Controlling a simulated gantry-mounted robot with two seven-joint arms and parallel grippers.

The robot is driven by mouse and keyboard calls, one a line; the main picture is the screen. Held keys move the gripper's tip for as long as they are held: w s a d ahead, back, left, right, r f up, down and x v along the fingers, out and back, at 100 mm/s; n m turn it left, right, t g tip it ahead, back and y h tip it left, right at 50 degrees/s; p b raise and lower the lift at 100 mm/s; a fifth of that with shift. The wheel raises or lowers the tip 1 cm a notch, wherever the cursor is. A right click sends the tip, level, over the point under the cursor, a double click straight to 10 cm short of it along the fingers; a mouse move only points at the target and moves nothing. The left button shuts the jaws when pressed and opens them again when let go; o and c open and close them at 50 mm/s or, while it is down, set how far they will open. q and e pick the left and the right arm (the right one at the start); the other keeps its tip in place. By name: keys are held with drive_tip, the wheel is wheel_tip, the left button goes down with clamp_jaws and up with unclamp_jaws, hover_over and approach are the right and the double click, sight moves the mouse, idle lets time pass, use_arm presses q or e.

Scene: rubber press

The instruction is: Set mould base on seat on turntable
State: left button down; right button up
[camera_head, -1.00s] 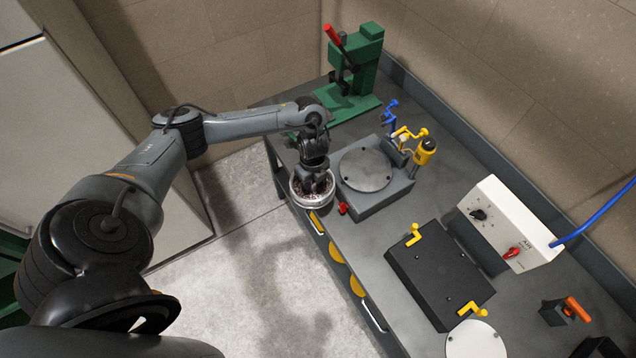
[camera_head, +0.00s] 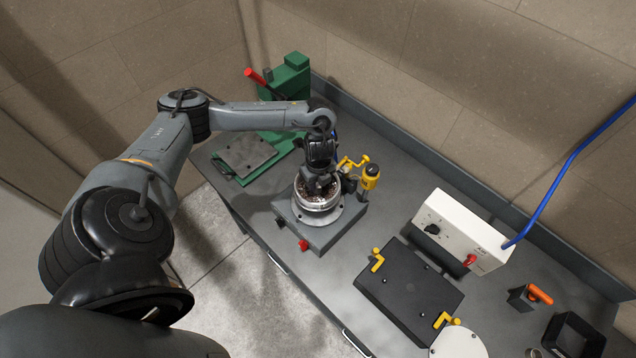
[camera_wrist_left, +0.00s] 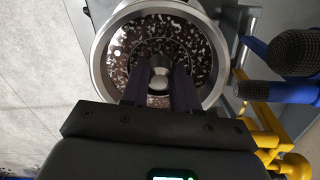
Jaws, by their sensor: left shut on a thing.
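The mould base (camera_head: 318,199) is a round silvery ring-shaped part with a dark speckled inside. My left gripper (camera_head: 319,183) is shut on it from above. In the left wrist view the mould base (camera_wrist_left: 101,60) shows its bright rim, and my left gripper's fingers (camera_wrist_left: 160,85) close on a small round post at its middle. The turntable (camera_head: 352,216) is a round grey plate on a grey block. The mould base is over the turntable; I cannot tell whether it touches the plate. The seat is hidden under the mould base. My right gripper is not in view.
A yellow-and-black device (camera_head: 370,177) and a yellow clamp stand close behind the turntable. A green press (camera_head: 290,80) with a red lever stands at the back left. A black plate (camera_head: 408,290) and a white control box (camera_head: 462,232) are at the right.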

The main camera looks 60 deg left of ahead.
sight(317, 193)
use_arm(q)
drive_tip(key=shift+w+f+b, duration=0.1)
drive_tip(key=shift+f+b, duration=1.7)
drive_tip(key=shift+b, duration=0.2)
drive_tip(key=shift+f+b, duration=0.5)
drive_tip(key=shift+f, duration=0.7)
drive_tip(key=shift+p, duration=0.5)
drive_tip(key=shift+f, duration=0.25)
drive_tip(key=c, duration=0.8)
unclamp_jaws()
drive_tip(key=shift+c, duration=0.2)
drive_tip(key=shift+o, duration=0.3)
drive_tip(key=shift+f, duration=0.15)
